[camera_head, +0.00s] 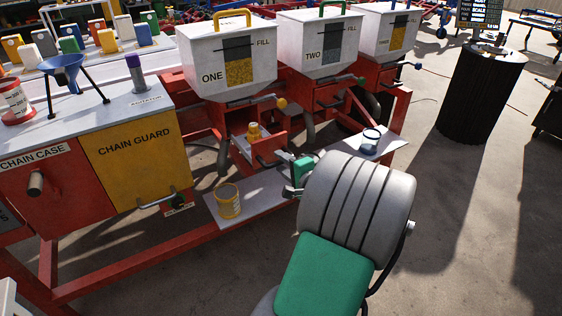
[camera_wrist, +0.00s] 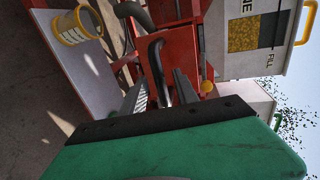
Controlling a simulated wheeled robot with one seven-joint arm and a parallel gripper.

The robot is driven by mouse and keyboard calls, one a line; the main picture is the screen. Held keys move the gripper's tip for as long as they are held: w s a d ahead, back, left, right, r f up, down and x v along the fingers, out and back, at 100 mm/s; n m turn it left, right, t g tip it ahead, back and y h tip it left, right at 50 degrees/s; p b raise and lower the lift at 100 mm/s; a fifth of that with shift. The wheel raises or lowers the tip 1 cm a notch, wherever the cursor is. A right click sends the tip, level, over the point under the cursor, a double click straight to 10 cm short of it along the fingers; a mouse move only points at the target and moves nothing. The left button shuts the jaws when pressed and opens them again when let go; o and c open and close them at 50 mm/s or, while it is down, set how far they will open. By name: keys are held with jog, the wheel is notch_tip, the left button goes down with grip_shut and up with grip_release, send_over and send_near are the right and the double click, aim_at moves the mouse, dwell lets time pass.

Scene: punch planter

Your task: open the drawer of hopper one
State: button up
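Hopper one (camera_head: 228,60) is a white bin marked ONE, with a yellow handle and a window of yellow grain; part of it shows in the wrist view (camera_wrist: 258,35). Below it, the red-fronted drawer (camera_head: 270,144) stands out from the frame, its pale inside showing with a yellow object (camera_head: 253,132) in it. My gripper (camera_head: 293,184) is just in front of the drawer, partly hidden by my arm. In the wrist view my gripper (camera_wrist: 160,93) has its fingers apart, with the dark drawer handle (camera_wrist: 156,68) between them. Contact cannot be told.
A yellow-banded cup (camera_head: 229,201) stands on the white shelf (camera_head: 262,193) below; a blue-rimmed cup (camera_head: 370,141) stands further right. Hoppers two (camera_head: 318,45) and three (camera_head: 385,32) are to the right. The yellow chain guard (camera_head: 140,160) is left. Open floor lies to the right.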

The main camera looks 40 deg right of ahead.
jog(key=p+v, duration=0.1)
jog(key=v, duration=0.5)
jog(key=shift+s+p, duration=0.3)
jog(key=shift+s, duration=0.1)
jog(key=shift+r, duration=0.1)
